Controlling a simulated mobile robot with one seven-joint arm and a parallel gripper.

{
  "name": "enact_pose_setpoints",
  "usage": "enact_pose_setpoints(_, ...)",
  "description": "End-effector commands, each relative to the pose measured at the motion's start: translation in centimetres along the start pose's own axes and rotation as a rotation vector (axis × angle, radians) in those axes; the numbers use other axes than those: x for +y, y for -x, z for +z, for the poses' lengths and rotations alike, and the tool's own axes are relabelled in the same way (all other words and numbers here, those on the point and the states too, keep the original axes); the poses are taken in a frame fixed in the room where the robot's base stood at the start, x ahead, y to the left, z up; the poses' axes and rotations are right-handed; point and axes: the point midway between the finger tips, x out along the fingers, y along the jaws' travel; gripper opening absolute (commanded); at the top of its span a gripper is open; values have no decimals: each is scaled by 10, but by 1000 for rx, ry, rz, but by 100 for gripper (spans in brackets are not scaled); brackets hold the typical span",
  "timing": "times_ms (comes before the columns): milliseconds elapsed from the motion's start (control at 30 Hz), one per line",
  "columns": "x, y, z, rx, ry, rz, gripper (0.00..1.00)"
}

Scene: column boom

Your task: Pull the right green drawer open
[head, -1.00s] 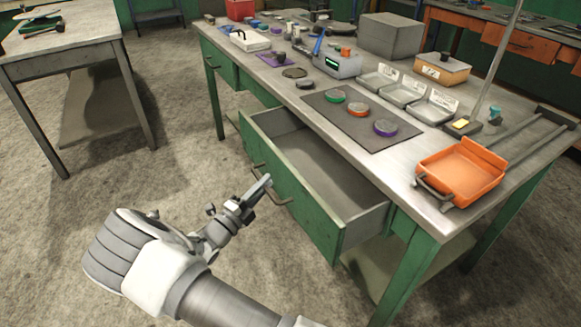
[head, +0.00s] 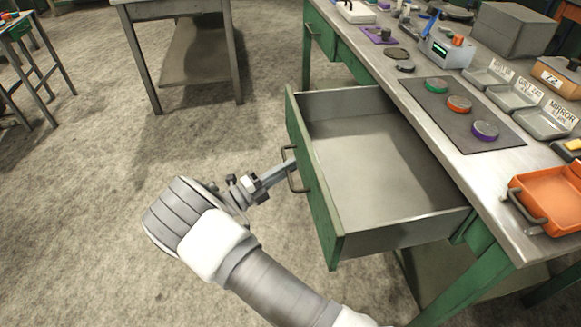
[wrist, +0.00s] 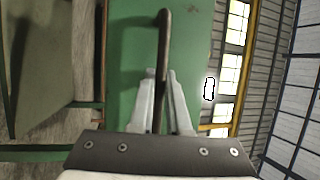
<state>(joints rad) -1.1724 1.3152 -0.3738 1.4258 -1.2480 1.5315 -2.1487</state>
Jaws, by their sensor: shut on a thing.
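The right green drawer (head: 322,205) stands pulled far out of the workbench in the head view, and its grey inside is empty. Its dark bar handle (head: 293,172) is on the front panel. My gripper (head: 287,167) reaches the handle from the left. In the wrist view the green drawer front (wrist: 190,50) fills the middle, and the two pale fingers (wrist: 160,100) sit on either side of the dark handle bar (wrist: 163,45), closed on it.
The workbench top (head: 465,165) carries a dark mat with green, orange and purple discs, grey trays and an orange tray (head: 550,197). A second table (head: 175,10) stands at the back left.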

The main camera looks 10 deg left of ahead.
Motion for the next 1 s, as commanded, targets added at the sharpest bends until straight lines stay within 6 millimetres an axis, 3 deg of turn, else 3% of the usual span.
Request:
enact_pose_setpoints(100,1,1,0,0,1,1,0)
enact_pose_setpoints(133,1,0,0,0,1,1,18)
enact_pose_setpoints(300,1,0,0,-1,0,1,45)
enact_pose_setpoints(667,0,5,0,-2,-1,1,45)
enact_pose_setpoints(767,-1,18,0,-3,-1,1,45)
enact_pose_setpoints(1000,0,74,1,-5,-2,1,45)
